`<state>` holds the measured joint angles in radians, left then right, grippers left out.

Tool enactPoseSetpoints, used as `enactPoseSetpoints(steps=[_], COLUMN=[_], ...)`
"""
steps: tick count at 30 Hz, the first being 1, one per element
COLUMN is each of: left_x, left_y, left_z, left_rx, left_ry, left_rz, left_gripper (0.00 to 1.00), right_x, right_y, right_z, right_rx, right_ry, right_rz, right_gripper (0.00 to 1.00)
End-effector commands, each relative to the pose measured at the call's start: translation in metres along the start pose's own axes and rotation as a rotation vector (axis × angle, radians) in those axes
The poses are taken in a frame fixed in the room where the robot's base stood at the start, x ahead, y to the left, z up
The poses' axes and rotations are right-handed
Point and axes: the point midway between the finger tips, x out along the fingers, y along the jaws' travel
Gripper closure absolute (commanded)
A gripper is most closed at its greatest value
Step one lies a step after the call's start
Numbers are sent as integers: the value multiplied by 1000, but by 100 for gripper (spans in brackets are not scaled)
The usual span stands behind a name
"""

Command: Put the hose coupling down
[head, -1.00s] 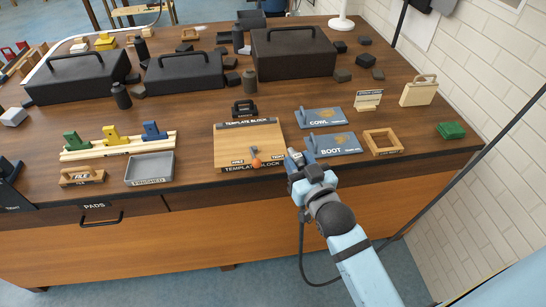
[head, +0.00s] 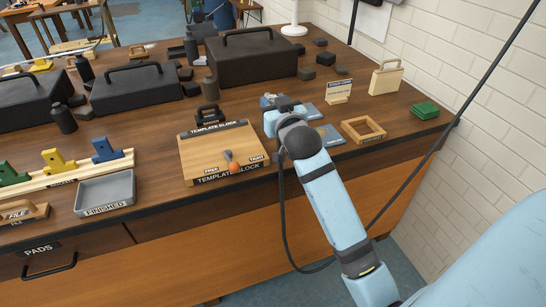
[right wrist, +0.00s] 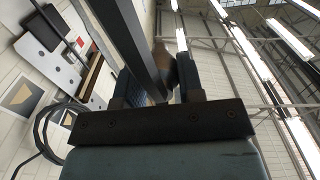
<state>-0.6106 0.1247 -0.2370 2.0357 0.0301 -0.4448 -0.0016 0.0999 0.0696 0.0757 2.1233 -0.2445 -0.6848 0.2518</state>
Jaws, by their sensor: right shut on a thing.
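My right gripper (head: 280,104) is over the blue-grey plates to the right of the template block, its fingers mostly hidden by my own wrist in the head view. In the right wrist view the gripper (right wrist: 160,85) is shut on a small brownish-grey piece, which I take as the hose coupling (right wrist: 162,62). Only part of it shows, between the two dark fingers. I cannot make it out in the head view, nor tell whether it touches anything. My left gripper is not in view.
The template block (head: 212,140), with an orange-tipped lever, lies just left of my right arm. A wooden frame (head: 363,131) and green pads (head: 425,110) are to the right. A large black case (head: 252,58) stands behind. The grey finished tray (head: 105,190) is at left.

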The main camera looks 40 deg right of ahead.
Motion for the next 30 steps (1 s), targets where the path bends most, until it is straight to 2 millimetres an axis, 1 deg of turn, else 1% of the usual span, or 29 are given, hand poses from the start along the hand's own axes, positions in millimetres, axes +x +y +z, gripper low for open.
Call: enactPoseSetpoints(steps=[1, 3, 7, 10, 13, 19, 25, 27, 30], left_x=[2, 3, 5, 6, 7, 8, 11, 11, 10], left_y=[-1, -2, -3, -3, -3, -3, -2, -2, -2], left_z=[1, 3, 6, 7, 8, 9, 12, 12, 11], left_rx=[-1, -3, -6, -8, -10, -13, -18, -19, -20], left_ry=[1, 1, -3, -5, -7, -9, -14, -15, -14], left_rz=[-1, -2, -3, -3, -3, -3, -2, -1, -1], left_gripper=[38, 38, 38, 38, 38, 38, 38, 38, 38], right_x=[0, 0, 0, 0, 0, 0, 0, 0, 0], right_y=[0, 0, 0, 0, 0, 0, 0, 0, 0], right_z=[18, 36, 70, 89, 100, 114, 144, 148, 148], right_rx=[-1, -1, 0, 0, 1, 0, 0, 0, 0], right_ry=[-6, -4, -5, -2, 0, 0, -1, 1, 3], right_rz=[1, 0, 0, 0, 0, 0, 0, -1, -1], right_gripper=[100, 100, 100, 100, 100, 100, 100, 100, 100])
